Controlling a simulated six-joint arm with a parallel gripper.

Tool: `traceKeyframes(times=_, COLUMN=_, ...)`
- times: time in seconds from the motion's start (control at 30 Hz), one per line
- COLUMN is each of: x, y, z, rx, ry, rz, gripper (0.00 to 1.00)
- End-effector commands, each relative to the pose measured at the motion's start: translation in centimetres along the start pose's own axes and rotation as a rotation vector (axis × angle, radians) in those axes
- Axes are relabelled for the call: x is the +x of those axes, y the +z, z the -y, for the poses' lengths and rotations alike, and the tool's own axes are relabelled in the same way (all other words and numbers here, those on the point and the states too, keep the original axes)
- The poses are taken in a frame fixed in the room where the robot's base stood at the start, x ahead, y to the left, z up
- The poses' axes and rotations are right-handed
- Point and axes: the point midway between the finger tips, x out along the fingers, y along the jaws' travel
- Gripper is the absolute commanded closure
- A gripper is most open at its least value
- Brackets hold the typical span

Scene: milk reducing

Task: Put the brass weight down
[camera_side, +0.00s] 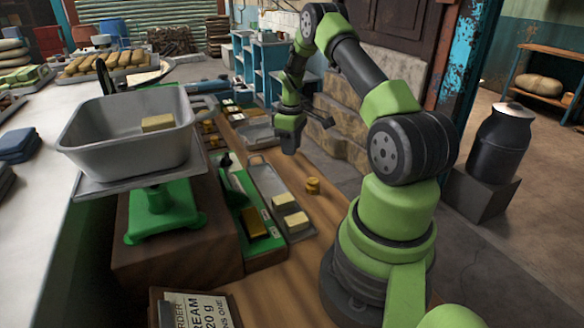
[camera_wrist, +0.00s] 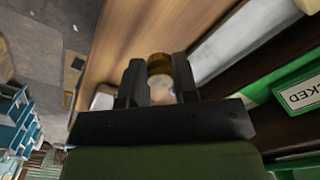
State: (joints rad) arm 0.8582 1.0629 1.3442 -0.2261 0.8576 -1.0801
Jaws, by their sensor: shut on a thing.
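My gripper (camera_wrist: 158,85) is shut on a brass weight (camera_wrist: 157,64) in the wrist view. The weight is a small shiny cylinder between the two dark fingers. Wooden bench top shows beyond it, but I cannot tell whether the weight touches it. In the side view my gripper (camera_side: 290,145) hangs above the far part of the bench, and the held weight cannot be made out there. Another brass weight (camera_side: 313,186) stands on the bare wood, apart from the gripper and nearer the side camera.
A green scale (camera_side: 165,215) carries a grey pan (camera_side: 125,150) with a yellow block inside. A metal tray (camera_side: 268,185) holds pale blocks beside a green-edged stand. Small brass pieces (camera_side: 210,132) sit farther back. Bare wood (camera_side: 315,215) lies right of the tray.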

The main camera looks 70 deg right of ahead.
Motion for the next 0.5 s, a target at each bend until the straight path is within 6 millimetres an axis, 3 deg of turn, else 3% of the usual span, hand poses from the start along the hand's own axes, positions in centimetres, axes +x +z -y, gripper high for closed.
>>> traceKeyframes(times=0.33, x=4.5, y=-0.1, z=0.0, rx=0.0, ry=-0.001, rz=0.001, gripper=0.98)
traceKeyframes(times=0.5, x=5.1, y=-0.1, z=0.0, rx=0.0, ry=0.002, rz=-0.001, gripper=0.98)
